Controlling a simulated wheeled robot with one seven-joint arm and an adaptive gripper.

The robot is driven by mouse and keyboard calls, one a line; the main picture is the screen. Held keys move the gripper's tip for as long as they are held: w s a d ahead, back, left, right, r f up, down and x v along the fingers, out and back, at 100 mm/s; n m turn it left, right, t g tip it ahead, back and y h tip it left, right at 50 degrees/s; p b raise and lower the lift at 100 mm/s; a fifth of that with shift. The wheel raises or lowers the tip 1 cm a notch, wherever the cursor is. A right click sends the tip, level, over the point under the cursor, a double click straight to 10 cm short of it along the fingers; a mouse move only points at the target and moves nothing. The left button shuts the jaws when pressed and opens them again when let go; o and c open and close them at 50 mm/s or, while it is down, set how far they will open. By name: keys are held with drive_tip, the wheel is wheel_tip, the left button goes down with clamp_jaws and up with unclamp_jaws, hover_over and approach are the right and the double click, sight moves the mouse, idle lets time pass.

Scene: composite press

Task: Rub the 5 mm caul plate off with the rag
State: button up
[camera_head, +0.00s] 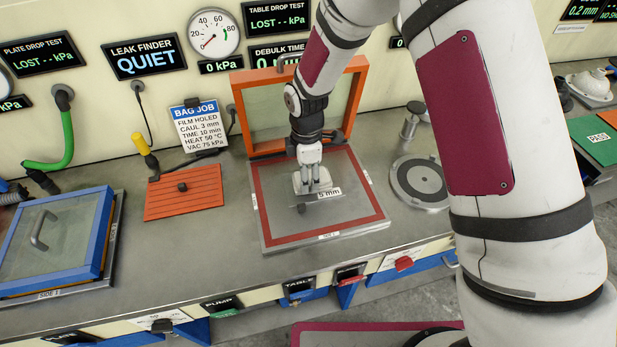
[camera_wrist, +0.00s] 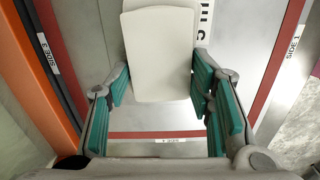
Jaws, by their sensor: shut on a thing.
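The 5 mm caul plate (camera_head: 328,193) is a small grey plate with a "5 mm" label, lying on the red-bordered press table (camera_head: 276,226). A dark round knob shows at its front. In the wrist view, part of its label (camera_wrist: 201,22) shows beside the rag. The rag (camera_wrist: 160,55) is a cream, folded pad between the green finger pads. My gripper (camera_head: 312,178) points down over the plate and is shut on the rag. The rag is at or just above the plate; contact is not clear. Much of the plate is hidden by rag and gripper.
An orange-framed lid (camera_head: 357,88) stands open behind the table. An orange ribbed mat (camera_head: 183,193) and a blue-framed lid (camera_head: 60,235) are to the left. A round metal plate (camera_head: 420,182) is to the right. The table's front part is clear.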

drive_tip(key=shift+w+a+f+b, duration=0.15)
drive_tip(key=shift+w+a+b, duration=0.1)
drive_tip(key=shift+w+b, duration=0.5)
drive_tip(key=shift+w+a+f+b, duration=0.2)
drive_tip(key=shift+w+b, duration=0.25)
drive_tip(key=shift+w, duration=0.5)
drive_tip(key=shift+w+r, duration=0.2)
drive_tip(key=shift+s+d+p, duration=0.35)
drive_tip(key=shift+s+p, duration=0.3)
drive_tip(key=shift+s, duration=0.6)
drive_tip(key=shift+s+d+p, duration=0.3)
drive_tip(key=shift+s+p, duration=0.4)
drive_tip(key=shift+s, duration=0.55)
drive_tip(key=shift+s+d+p, duration=0.35)
drive_tip(key=shift+s+p, duration=0.3)
drive_tip(key=shift+s, duration=0.6)
drive_tip(key=shift+r, duration=0.15)
wheel_tip(320, 180, up, 7)
drive_tip(key=p, duration=0.1)
